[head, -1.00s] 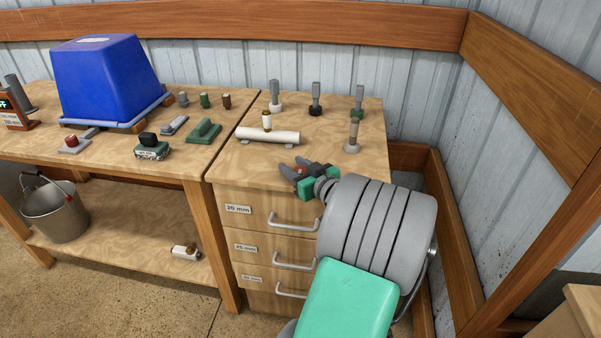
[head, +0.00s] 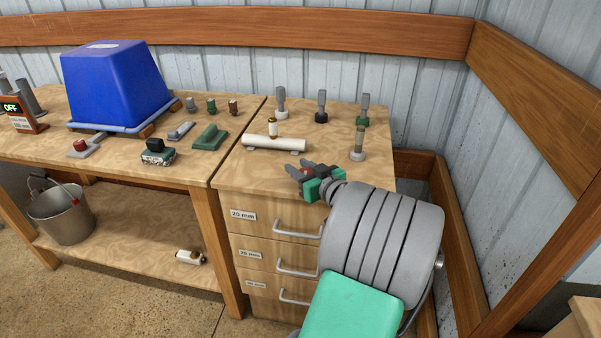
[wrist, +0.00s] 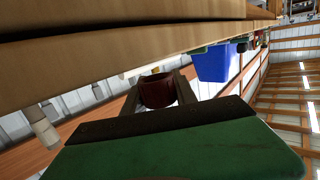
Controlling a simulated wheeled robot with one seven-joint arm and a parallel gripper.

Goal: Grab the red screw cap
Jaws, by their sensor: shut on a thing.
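The cabinet top (head: 240,173) bears a white pipe (head: 275,143) and several upright grey claw pieces. A blue bin (head: 115,85) and small blocks stand on the left bench. A metal bucket (head: 62,215) sits on the lower shelf. A wooden rail (head: 540,95) runs along the right wall.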

